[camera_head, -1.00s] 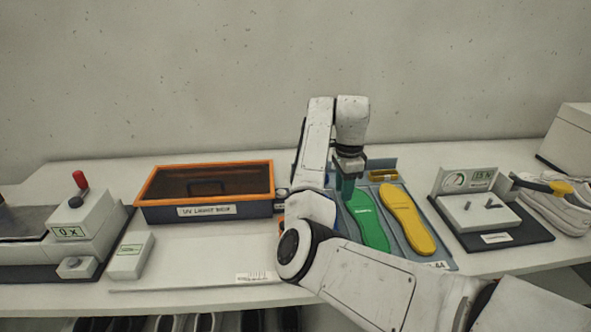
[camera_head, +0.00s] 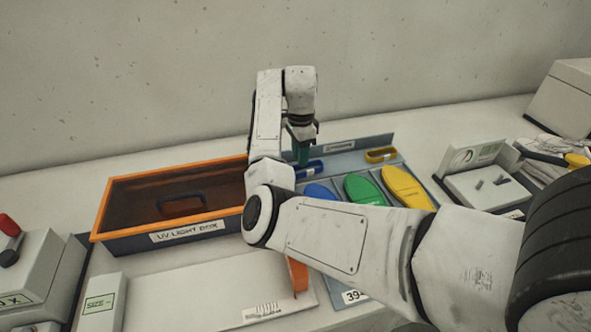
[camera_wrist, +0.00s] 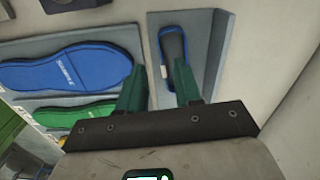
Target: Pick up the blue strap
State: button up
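The blue strap (camera_head: 313,167) lies in the back compartment of the grey tray (camera_head: 385,141), behind the blue insole (camera_head: 318,192). In the wrist view the strap (camera_wrist: 172,45) is a dark loop with a blue edge, lying lengthwise in its compartment. My gripper (camera_head: 301,155) points down over the strap's left part. In the wrist view my gripper (camera_wrist: 159,65) is open, its two green fingers apart with nothing held. The right finger covers part of the strap; I cannot tell how high the fingertips are above it.
A green insole (camera_head: 364,189) and a yellow insole (camera_head: 407,187) lie to the right in the tray, with a yellow strap (camera_head: 381,155) behind. The orange-rimmed UV light box (camera_head: 178,232) stands close on the left. A gauge device (camera_head: 486,180) stands to the right.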

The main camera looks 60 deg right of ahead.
jog(key=shift+s+d+f+p, duration=0.1)
jog(key=shift+f+p, duration=0.2)
jog(key=shift+f, duration=1.3)
jog(key=shift+d+f+p, duration=0.1)
jog(key=shift+f+p, duration=0.15)
jog(key=shift+f, duration=1.3)
grip_shut()
